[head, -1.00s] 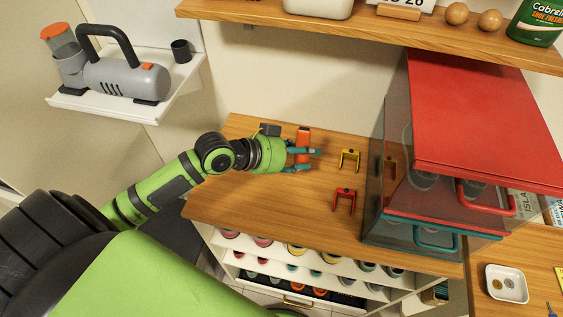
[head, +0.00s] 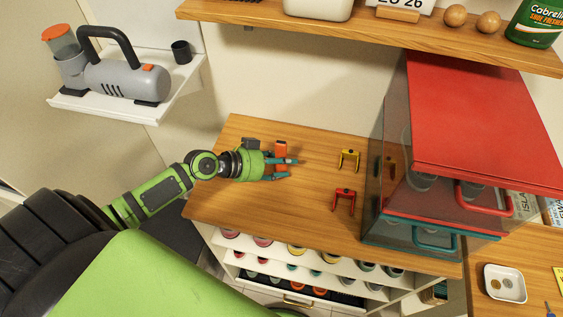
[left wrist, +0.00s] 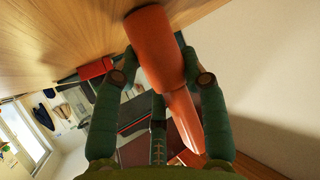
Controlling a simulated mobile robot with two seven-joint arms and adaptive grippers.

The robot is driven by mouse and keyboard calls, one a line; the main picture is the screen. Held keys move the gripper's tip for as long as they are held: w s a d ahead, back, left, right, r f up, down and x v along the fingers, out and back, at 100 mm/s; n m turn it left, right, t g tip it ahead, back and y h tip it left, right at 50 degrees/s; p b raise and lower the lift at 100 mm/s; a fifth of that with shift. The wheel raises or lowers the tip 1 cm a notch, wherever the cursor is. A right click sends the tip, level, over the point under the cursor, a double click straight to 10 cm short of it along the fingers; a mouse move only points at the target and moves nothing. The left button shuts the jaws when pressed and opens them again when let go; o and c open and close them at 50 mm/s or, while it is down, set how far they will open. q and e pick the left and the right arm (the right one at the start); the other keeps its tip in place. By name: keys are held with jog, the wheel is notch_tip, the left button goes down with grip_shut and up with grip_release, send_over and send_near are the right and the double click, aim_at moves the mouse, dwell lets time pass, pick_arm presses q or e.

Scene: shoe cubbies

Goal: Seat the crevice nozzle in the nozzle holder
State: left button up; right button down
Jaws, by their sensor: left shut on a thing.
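The crevice nozzle is orange, with a thick round end and a tapered flat end. My left gripper (head: 291,168) is shut on the crevice nozzle (head: 281,152) over the wooden counter. A small dark cup (head: 181,52), which looks like the nozzle holder, stands on the white wall shelf at upper left, well away from the gripper. My right gripper is not in view.
A grey handheld vacuum (head: 125,78) lies on the white shelf (head: 120,108) beside the cup. A yellow clip (head: 349,160) and a red clip (head: 344,199) are on the counter (head: 255,205). A glass-sided case with a red top (head: 480,120) stands right. A wooden shelf (head: 370,25) hangs above.

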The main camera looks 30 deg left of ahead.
pick_arm(q)
jog(key=shift+f, duration=0.2)
jog(key=o, duration=1.1)
jog(key=shift+o, duration=0.2)
jog(key=shift+r, duration=0.1)
